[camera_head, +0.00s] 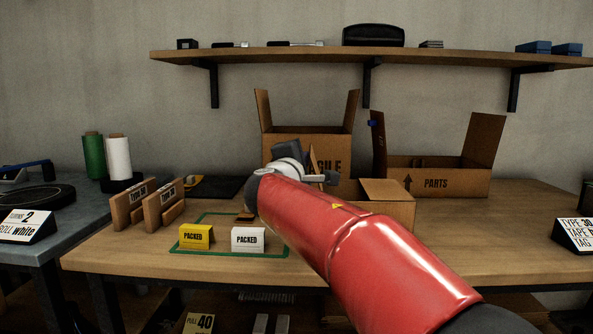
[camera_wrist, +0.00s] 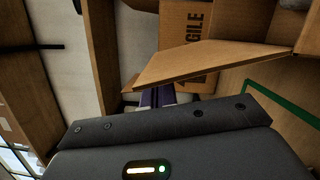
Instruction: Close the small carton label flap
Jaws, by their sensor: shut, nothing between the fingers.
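The small carton (camera_head: 400,212) stands on the workbench, partly hidden behind my red arm. In the wrist view a brown flap (camera_wrist: 215,62) stands out at a slant just beyond my gripper (camera_wrist: 155,98). My gripper is shut and empty, its fingertips close to the flap's free end; I cannot tell whether they touch. In the head view, my wrist hides part of the carton and flap.
A tall open FRAGILE box (camera_head: 300,143) stands behind, with an open PARTS box (camera_head: 440,180) to the right. Yellow (camera_head: 196,237) and white (camera_head: 248,240) PACKED cards stand inside a green outline at the front. Wooden holders (camera_head: 130,207) stand left.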

